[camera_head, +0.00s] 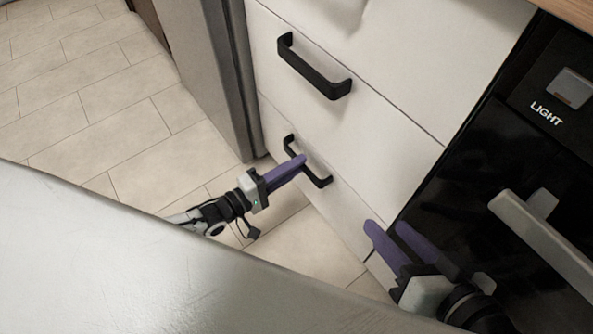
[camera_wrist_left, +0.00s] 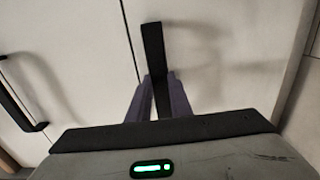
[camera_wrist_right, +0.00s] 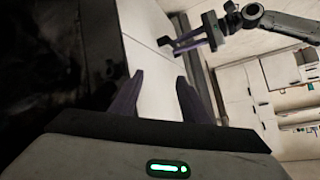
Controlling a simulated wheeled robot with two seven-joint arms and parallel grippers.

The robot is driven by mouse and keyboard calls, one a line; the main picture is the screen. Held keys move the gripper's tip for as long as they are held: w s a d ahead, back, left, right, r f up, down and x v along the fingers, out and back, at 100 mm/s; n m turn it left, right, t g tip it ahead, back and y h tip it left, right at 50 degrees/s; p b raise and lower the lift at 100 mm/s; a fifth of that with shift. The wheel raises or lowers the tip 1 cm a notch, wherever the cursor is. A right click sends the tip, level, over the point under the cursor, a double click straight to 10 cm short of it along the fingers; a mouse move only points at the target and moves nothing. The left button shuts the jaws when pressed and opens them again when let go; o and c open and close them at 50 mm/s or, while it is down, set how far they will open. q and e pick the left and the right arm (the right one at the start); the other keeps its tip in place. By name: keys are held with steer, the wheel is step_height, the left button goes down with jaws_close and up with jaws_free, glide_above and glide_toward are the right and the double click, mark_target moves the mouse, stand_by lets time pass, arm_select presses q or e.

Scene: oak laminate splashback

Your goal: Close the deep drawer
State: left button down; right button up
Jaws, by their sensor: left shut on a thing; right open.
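The lowest white drawer front (camera_head: 345,205), taken here as the deep drawer, has a black bar handle (camera_head: 319,180). Its front looks nearly flush with the drawer front above, and I see no clear gap or interior. My left gripper (camera_head: 302,160) is shut on this handle. In the left wrist view the purple fingers (camera_wrist_left: 159,75) lie on both sides of the black handle (camera_wrist_left: 152,45). My right gripper (camera_head: 386,226) is open and empty, beside the lower right of the drawer fronts. In the right wrist view its fingers (camera_wrist_right: 160,80) are apart with nothing between them.
Another drawer front above has a black handle (camera_head: 315,68). A black oven (camera_head: 470,170) with a grey handle (camera_head: 545,243) stands to the right. A grey appliance side (camera_head: 210,70) stands to the left. A metallic surface (camera_head: 150,265) fills the foreground. Tiled floor (camera_head: 85,90) is clear.

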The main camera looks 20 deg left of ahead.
arm_select(q)
steer(key=shift+w+d, duration=0.1)
steer(key=shift+w, duration=0.1)
steer(key=c, duration=1.6)
jaws_free()
steer(key=shift+p+v, duration=1.2)
steer(key=shift+v, duration=3.95)
arm_select(e)
steer(key=shift+d+f+g+h, duration=0.2)
steer(key=shift+d+f+h, duration=0.1)
steer(key=shift+f, duration=0.25)
steer(key=shift+d+f+g+h, duration=0.2)
steer(key=shift+d+f+h, duration=0.1)
steer(key=shift+f, duration=0.2)
